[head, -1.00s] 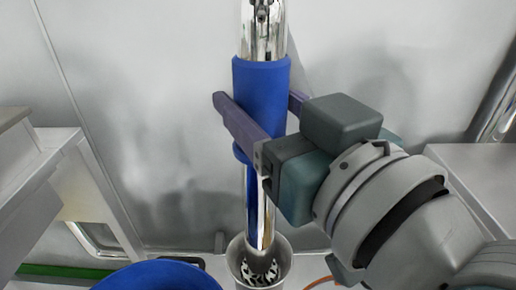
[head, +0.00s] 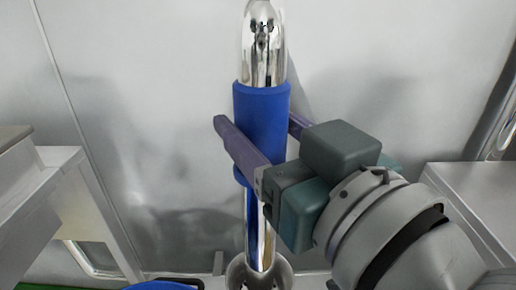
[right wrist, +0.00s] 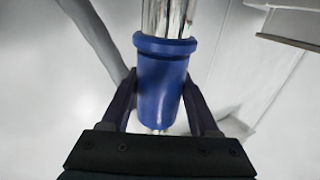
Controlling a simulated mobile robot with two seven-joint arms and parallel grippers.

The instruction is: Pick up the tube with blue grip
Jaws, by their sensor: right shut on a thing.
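The tube with blue grip (head: 262,125) stands upright in the middle of the head view, with polished metal above and below a blue sleeve. My right gripper (head: 257,122) reaches in from the right and is shut on the blue sleeve, one finger on each side. The right wrist view shows the blue sleeve (right wrist: 161,85) between both dark fingers. Low in the head view the tube runs down to a shiny, flared metal piece (head: 258,274). It is cut by the picture edge, and I cannot tell whether the tube's end sits in a holder. My left gripper is out of view.
A pale wall (head: 390,75) stands behind the tube. A metal table (head: 68,195) is at the left and another metal surface (head: 470,185) at the right. A blue rounded thing (head: 160,286) shows at the bottom edge. A metal pipe (head: 505,110) is at the far right.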

